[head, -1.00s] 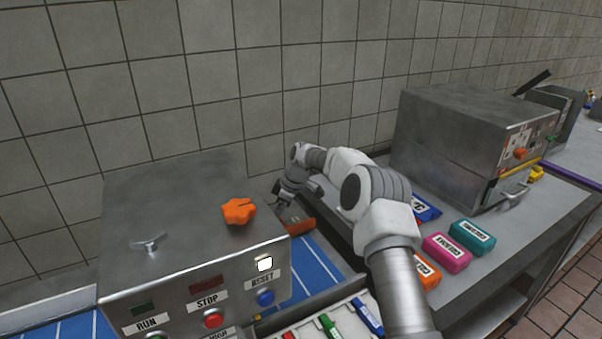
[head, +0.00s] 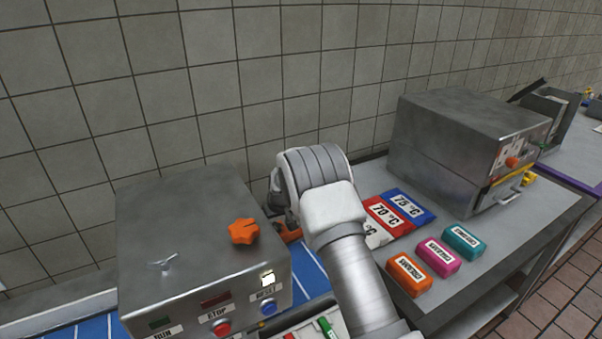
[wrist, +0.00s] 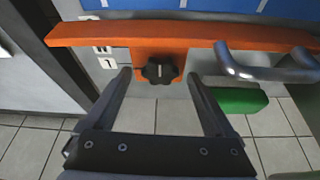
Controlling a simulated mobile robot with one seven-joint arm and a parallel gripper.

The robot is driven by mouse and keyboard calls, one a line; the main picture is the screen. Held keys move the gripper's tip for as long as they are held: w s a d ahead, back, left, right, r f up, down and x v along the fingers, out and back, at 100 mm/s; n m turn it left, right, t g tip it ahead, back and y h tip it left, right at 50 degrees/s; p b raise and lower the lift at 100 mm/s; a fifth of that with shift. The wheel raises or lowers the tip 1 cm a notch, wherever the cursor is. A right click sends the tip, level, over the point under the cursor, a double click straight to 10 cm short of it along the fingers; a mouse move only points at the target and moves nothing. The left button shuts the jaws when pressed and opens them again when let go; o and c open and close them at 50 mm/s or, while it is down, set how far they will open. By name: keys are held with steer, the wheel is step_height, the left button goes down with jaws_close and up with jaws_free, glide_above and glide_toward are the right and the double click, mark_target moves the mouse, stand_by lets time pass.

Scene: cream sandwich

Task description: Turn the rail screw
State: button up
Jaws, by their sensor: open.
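The rail screw is a black lobed knob (wrist: 159,70) on an orange bracket under the orange rail (wrist: 130,33) in the wrist view. My gripper (wrist: 159,76) is open, with one finger on each side of the knob. A gap shows between each fingertip and the knob, so it is not gripped. In the head view a small piece of the orange rail (head: 290,235) shows beside the steel machine, and my arm hides the knob and the gripper.
A curved metal handle (wrist: 265,70) and a green block (wrist: 240,101) lie right of the knob. The steel machine (head: 195,220) carries a larger orange knob (head: 244,231) and a wing nut (head: 163,264). A blue belt (head: 308,275) runs beside it. Coloured packs (head: 408,274) lie on the right bench.

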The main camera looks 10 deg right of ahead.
steer(key=m+p, duration=0.2)
steer(key=p, duration=0.1)
steer(key=shift+s+a+r+h, duration=0.1)
steer(key=shift+a+r+h, duration=0.05)
steer(key=shift+r+h, duration=0.2)
steer(key=b+v, duration=0.2)
steer(key=v, duration=1.5)
steer(key=s+d+r+b, duration=0.1)
steer(key=s+d+r, duration=0.1)
steer(key=s+r, duration=0.2)
steer(key=s+d+r+m+b, duration=0.1)
steer(key=s+d+r, duration=0.2)
steer(key=s, duration=0.3)
steer(key=shift+d+r+b, duration=0.3)
steer(key=shift+r, duration=0.5)
steer(key=shift+w, duration=0.1)
steer(key=w+f+m+g+y+b, duration=0.1)
steer(key=w+f+m+y, duration=0.1)
steer(key=w+f+m, duration=0.65)
steer(key=w+f+m+g+y+b, duration=0.15)
steer(key=w+m, duration=0.45)
steer(key=m, duration=0.8)
steer(key=x, duration=1.6)
steer(key=shift+s+f+p, duration=0.1)
steer(key=shift+f+p, duration=0.1)
steer(key=shift+p, duration=0.2)
